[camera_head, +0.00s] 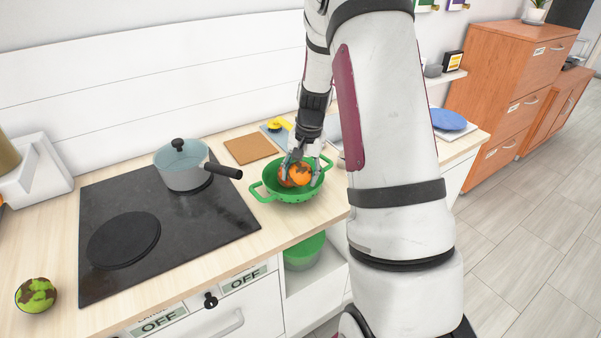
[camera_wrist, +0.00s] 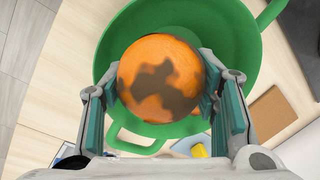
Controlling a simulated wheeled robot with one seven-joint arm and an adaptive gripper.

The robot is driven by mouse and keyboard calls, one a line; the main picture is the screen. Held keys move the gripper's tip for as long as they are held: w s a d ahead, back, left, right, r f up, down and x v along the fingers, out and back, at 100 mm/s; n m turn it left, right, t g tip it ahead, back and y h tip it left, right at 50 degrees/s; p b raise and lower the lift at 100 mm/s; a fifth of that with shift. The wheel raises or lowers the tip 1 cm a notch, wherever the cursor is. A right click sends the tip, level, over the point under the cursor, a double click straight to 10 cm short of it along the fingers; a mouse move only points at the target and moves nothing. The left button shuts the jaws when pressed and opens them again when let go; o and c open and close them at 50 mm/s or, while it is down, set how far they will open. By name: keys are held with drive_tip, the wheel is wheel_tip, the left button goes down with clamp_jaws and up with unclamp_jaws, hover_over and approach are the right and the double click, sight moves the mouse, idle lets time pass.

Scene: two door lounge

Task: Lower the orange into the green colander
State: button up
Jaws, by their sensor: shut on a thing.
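The orange (camera_head: 300,175), with dark brown patches, is in my gripper (camera_head: 305,170), at the green colander (camera_head: 270,188). The colander stands on the wooden counter to the right of the stove. In the wrist view the orange (camera_wrist: 158,75) sits between the two finger pads of my gripper (camera_wrist: 165,95), which is shut on it. The green colander (camera_wrist: 235,30) shows behind the orange there, with its rim and two handles visible. Whether the orange touches the colander's bottom is hidden.
A pot (camera_head: 182,168) with a glass lid and black handle stands on the black stove (camera_head: 200,220). A brown board (camera_head: 248,149) lies behind the colander. A green-brown fruit (camera_head: 36,294) lies at the left. A blue plate (camera_head: 448,120) is at the right.

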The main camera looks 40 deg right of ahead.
drive_tip(key=shift+s+f, duration=0.1)
drive_tip(key=shift+f, duration=0.05)
drive_tip(key=o, duration=1.4)
drive_tip(key=shift+c, duration=0.2)
